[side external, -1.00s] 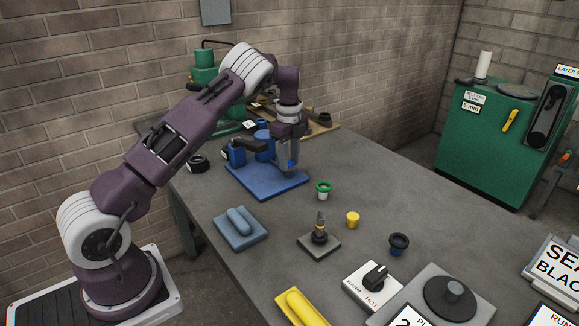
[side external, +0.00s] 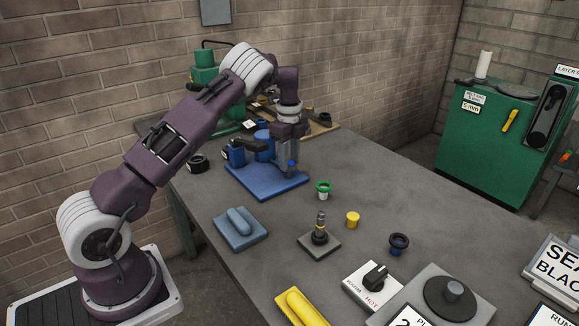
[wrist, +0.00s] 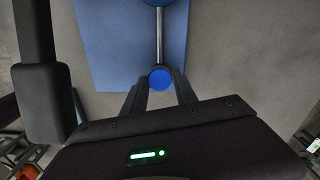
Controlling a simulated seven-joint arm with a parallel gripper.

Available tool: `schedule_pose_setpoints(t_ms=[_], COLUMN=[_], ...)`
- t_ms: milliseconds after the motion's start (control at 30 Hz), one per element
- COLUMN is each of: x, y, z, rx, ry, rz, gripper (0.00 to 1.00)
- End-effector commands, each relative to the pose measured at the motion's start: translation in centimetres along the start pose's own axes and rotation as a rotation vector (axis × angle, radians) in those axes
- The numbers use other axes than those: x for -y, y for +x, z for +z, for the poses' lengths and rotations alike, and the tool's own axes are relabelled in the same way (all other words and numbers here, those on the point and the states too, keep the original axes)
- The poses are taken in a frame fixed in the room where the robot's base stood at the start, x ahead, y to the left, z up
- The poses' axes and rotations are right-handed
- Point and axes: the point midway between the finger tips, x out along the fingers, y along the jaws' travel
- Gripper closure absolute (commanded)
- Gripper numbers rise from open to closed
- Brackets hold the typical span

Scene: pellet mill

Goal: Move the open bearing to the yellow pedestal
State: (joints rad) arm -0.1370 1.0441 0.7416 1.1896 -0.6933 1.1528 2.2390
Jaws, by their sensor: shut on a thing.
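My gripper (side external: 288,168) is over the front right of a blue base plate (side external: 262,183). Its fingers are shut on a round blue knob (wrist: 160,78), at the end of a metal rod that leads to another blue part. A small yellow pedestal (side external: 353,219) stands on the table to the right of my gripper. A green ring (side external: 323,186) sits on a white pedestal, and a dark blue ring (side external: 399,240) sits on a blue pedestal. I cannot tell which ring, if either, is the open bearing.
A blue block with a handle (side external: 240,224) and a dark fixture with an upright post (side external: 320,232) stand on the table. A white box with a black knob (side external: 373,285) and a yellow-handled piece (side external: 302,308) are at the front. The table's right-hand back area is clear.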

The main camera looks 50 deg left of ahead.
Motion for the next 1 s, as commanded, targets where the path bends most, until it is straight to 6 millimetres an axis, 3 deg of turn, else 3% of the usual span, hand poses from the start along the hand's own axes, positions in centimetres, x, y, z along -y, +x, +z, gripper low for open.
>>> schedule_pose_setpoints(t_ms=[167, 1000], x=[0.0, 0.1], y=[-0.3, -5.9], z=[0.0, 0.0], rx=[0.000, 0.000], ry=[0.000, 0.001], rz=[-0.002, -0.003], gripper=[1.00, 1.00])
